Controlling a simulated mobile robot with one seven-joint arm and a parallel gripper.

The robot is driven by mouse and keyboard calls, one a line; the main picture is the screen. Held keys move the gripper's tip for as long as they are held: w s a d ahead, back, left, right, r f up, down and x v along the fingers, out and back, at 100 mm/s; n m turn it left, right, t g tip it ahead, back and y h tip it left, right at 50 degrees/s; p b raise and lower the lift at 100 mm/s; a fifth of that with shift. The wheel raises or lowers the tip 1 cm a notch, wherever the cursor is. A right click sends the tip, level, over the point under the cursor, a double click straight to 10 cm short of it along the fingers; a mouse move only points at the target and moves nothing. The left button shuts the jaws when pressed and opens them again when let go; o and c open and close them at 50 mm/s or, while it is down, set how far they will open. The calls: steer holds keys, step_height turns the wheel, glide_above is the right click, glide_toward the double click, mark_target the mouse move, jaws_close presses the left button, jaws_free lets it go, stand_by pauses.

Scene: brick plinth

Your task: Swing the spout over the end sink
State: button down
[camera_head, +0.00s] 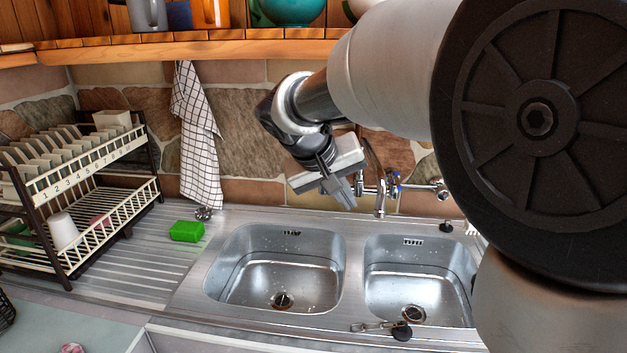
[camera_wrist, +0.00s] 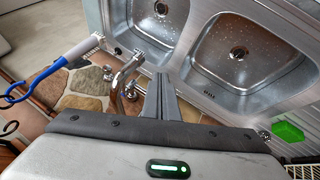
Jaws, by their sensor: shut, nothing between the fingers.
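The metal spout (camera_head: 379,185) is a thin curved pipe at the wall tap, behind the sinks' back rim. It also shows in the wrist view (camera_wrist: 122,78), with its outer end near the divider between the basins. The left sink (camera_head: 240,265) and the right sink (camera_head: 385,270) are both empty steel basins. I cannot tell which is the end sink. My gripper (camera_head: 350,203) is shut and empty, just left of the spout and above the back rim. In the wrist view its fingers (camera_wrist: 164,82) are right of the spout, with a visible gap.
A green sponge (camera_head: 187,231) lies on the drainboard. A dish rack (camera_head: 90,185) stands at the left. A checked towel (camera_head: 198,140) hangs on the stone wall. A wooden shelf (camera_head: 200,50) runs above. A plug (camera_head: 402,331) lies at the front rim.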

steer(key=d, duration=0.3)
steer(key=w+d, duration=0.1)
steer(key=shift+d+f, duration=0.15)
steer(key=shift+f, duration=0.2)
steer(key=shift+d, duration=0.1)
